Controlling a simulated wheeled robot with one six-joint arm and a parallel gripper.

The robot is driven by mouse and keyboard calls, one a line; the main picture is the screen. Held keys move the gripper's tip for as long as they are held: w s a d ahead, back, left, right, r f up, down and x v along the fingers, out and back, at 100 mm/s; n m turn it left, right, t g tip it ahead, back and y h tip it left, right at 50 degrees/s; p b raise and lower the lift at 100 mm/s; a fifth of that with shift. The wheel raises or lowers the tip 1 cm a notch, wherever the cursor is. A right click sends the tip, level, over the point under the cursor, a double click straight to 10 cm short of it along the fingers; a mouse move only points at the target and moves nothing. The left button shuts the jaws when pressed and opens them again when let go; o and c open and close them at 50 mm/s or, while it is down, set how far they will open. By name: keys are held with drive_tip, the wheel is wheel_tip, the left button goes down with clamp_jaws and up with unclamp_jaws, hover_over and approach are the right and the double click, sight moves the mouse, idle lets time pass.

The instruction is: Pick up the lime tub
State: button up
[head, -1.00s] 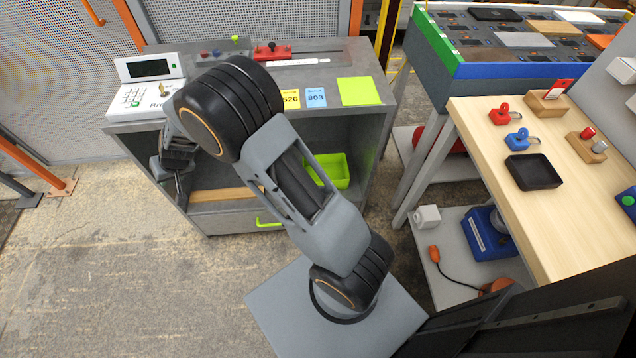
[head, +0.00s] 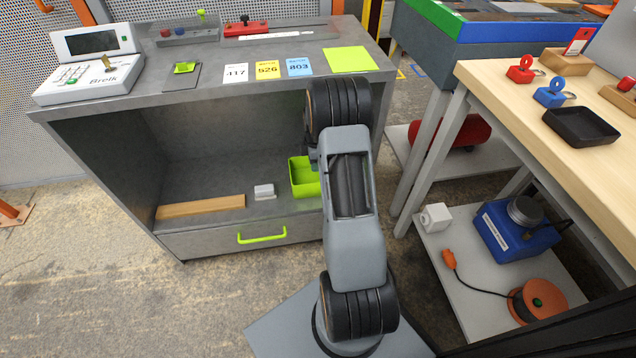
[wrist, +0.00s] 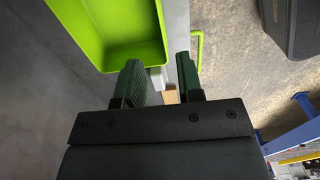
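The lime tub (head: 305,190) is an open, bright green box on the inner shelf of the grey cabinet, at its right side. My arm hides its right part in the head view. In the wrist view the tub (wrist: 122,38) fills the upper left, with its hollow facing the camera. My gripper (wrist: 159,60) has its two dark green fingers apart. The tub's near right corner shows between the fingertips; I cannot tell whether they touch it. In the head view my gripper is mostly hidden behind my arm, beside the tub.
On the cabinet shelf, a wooden strip (head: 200,207) and a small white block (head: 264,191) lie left of the tub. The cabinet top (head: 230,60) hangs over the shelf. A lime drawer handle (head: 262,236) juts out below. A wooden table (head: 520,100) stands to the right.

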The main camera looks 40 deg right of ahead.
drive_tip(key=shift+s+d+f+b, duration=0.15)
drive_tip(key=shift+f+b, duration=0.8)
drive_tip(key=shift+f, duration=1.3)
drive_tip(key=shift+d+f+b, duration=0.2)
drive_tip(key=shift+f+b, duration=0.75)
drive_tip(key=shift+f, duration=1.3)
drive_tip(key=shift+s+d+f+b, duration=0.15)
drive_tip(key=shift+f+b, duration=0.8)
drive_tip(key=shift+f, duration=1.3)
drive_tip(key=shift+w, duration=0.1)
drive_tip(key=shift+r, duration=0.1)
clamp_jaws()
